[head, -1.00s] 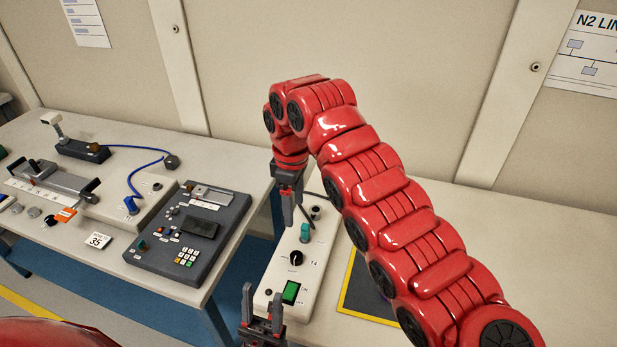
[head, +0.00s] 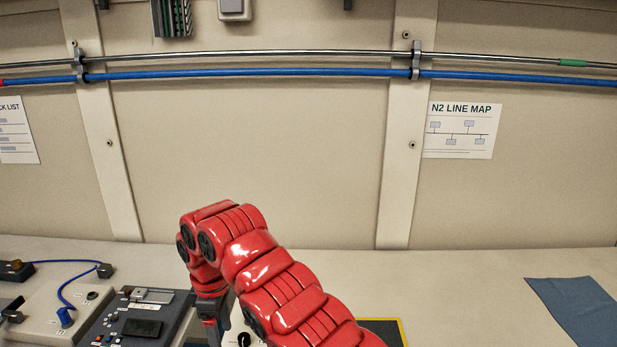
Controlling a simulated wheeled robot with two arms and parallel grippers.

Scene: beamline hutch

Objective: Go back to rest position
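My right arm (head: 270,270), red and segmented, comes in from the bottom right and bends down at its wrist. My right gripper (head: 212,328) points down at the bottom edge, over the white control box (head: 236,328). Its fingertips are cut off by the frame, so I cannot tell how far apart they are. My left gripper and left arm are out of view.
A dark keypad console (head: 142,328) and a blue cable (head: 62,290) lie on the bench at left. A yellow-edged dark mat (head: 388,328) shows behind my arm. A blue cloth (head: 580,312) lies at right. Pipes (head: 250,75) cross the wall.

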